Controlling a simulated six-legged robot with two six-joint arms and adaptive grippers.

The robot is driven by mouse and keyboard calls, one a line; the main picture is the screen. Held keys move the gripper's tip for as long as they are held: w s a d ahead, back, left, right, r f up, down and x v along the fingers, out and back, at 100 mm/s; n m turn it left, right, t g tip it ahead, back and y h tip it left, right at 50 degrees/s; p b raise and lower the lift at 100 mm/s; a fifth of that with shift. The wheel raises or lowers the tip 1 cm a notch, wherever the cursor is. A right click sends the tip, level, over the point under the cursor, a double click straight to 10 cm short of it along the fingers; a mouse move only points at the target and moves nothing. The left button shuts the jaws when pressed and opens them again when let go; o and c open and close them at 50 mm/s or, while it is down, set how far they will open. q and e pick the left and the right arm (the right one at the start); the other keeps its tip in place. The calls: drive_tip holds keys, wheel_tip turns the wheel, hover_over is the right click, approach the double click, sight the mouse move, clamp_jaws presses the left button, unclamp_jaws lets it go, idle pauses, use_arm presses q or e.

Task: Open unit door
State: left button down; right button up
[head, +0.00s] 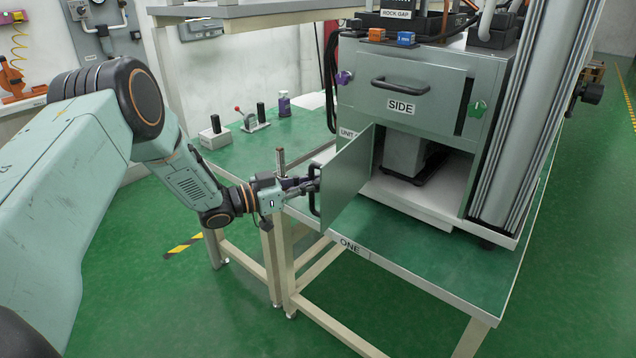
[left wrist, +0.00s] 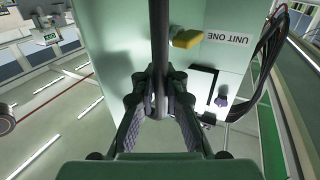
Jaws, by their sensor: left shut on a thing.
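The unit door (head: 345,178) is a grey-green panel at the lower front of the unit (head: 440,80). It stands swung open to the left, showing the bay (head: 408,160) behind it. Its dark bar handle (head: 314,197) is on the door's outer face. My left gripper (head: 308,187) is shut on that handle. In the left wrist view, the dark bar (left wrist: 159,50) runs between the fingers of my left gripper (left wrist: 158,103). The fingers hide part of the handle. My right gripper is in neither view.
The unit stands on a green-topped bench (head: 400,240) labelled ONE. A drawer front (head: 400,92) marked SIDE is above the bay. The floor in front is clear.

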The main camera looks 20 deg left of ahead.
use_arm(q)
drive_tip(key=shift+s+a+f, duration=0.2)
drive_tip(key=shift+f, duration=0.15)
drive_tip(key=c, duration=1.8)
unclamp_jaws()
drive_tip(key=o, duration=0.4)
drive_tip(key=shift+s+a+r, duration=0.15)
drive_tip(key=shift+s+r, duration=0.1)
drive_tip(key=shift+r, duration=0.15)
drive_tip(key=shift+w+d+f, duration=0.1)
drive_tip(key=shift+w+d, duration=0.1)
drive_tip(key=shift+w, duration=0.2)
drive_tip(key=v, duration=1.2)
drive_tip(key=shift+s, duration=0.1)
